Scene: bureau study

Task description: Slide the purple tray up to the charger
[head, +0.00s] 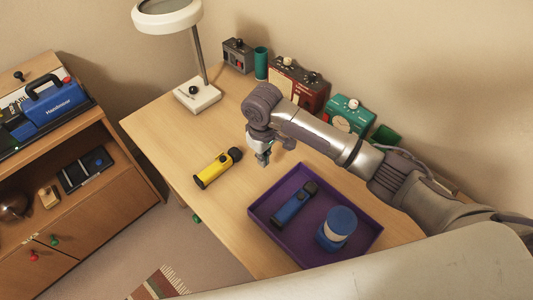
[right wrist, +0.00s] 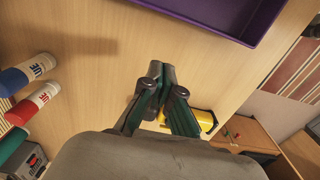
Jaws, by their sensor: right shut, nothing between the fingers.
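The purple tray (head: 262,222) lies on the desk at the front right, holding a blue flashlight (head: 294,204) and a blue-and-white round container (head: 339,226). Its edge also shows at the top of the right wrist view (right wrist: 215,25). I cannot tell for sure which device is the charger; a dark red box with knobs (head: 298,86) and a teal box with a dial (head: 347,117) stand along the wall. My right gripper (head: 263,159) is shut and empty above the desk, beyond the tray's far left side and apart from it; its closed fingers show in the wrist view (right wrist: 161,72). My left gripper is out of view.
A yellow flashlight (head: 217,168) lies left of the tray. A white lamp (head: 198,96), a grey box (head: 237,55) and a green cylinder (head: 261,63) stand at the back. Red (right wrist: 33,103) and blue (right wrist: 27,73) labelled tubes show in the wrist view. The left desk surface is mostly clear.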

